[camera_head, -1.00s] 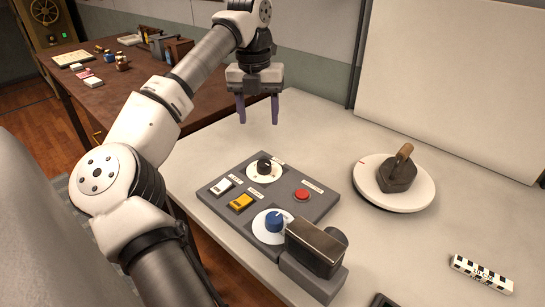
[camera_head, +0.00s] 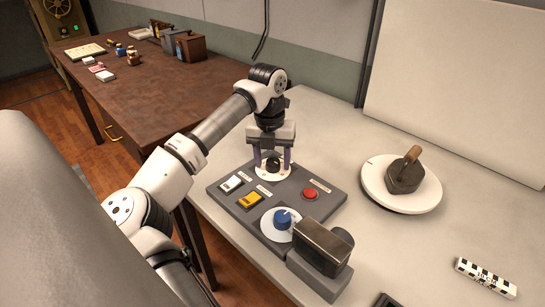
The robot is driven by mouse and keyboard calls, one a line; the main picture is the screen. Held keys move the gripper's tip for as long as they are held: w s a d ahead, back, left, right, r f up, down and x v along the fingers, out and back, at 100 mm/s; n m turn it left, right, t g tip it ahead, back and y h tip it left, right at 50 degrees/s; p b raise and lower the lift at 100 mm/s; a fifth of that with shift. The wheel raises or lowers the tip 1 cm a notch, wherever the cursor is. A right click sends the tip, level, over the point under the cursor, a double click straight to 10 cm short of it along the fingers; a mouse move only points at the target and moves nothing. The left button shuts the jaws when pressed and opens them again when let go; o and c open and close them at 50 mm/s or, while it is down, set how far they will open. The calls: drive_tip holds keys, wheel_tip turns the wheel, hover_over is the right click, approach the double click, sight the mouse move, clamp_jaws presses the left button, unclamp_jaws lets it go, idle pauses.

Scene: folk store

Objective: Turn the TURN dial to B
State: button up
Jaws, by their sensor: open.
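A grey control panel (camera_head: 229,205) lies on the light table. At its far end is a black dial knob (camera_head: 273,164) on a white round plate. Nearer is a blue knob (camera_head: 283,220) on a larger white plate. The panel labels are too small to read, so I cannot tell which dial is marked TURN. My gripper (camera_head: 272,168) points down over the black knob, open, with one purple finger on either side of it. I cannot tell whether the fingers touch the knob or the panel.
The panel also has a white switch (camera_head: 231,183), a yellow switch (camera_head: 250,200) and a red button (camera_head: 310,194). A dark metal block (camera_head: 321,250) stands at its near end. A flatiron (camera_head: 404,174) sits on a round white plate (camera_head: 375,195) to the right. A checkered bar (camera_head: 485,277) lies at the front right.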

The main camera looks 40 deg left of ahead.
drive_tip(key=c, duration=1)
drive_tip(key=shift+o, duration=0.2)
drive_tip(key=shift+m, duration=0.4)
drive_tip(key=m+b, duration=0.1)
drive_tip(key=m, duration=0.1)
drive_tip(key=shift+m, duration=0.4)
drive_tip(key=m+b, duration=0.1)
drive_tip(key=m, duration=0.4)
drive_tip(key=shift+w, duration=0.1)
drive_tip(key=m, duration=0.5)
drive_tip(key=shift+r+g, duration=0.1)
drive_tip(key=shift+g, duration=0.2)
drive_tip(key=shift+m, duration=2)
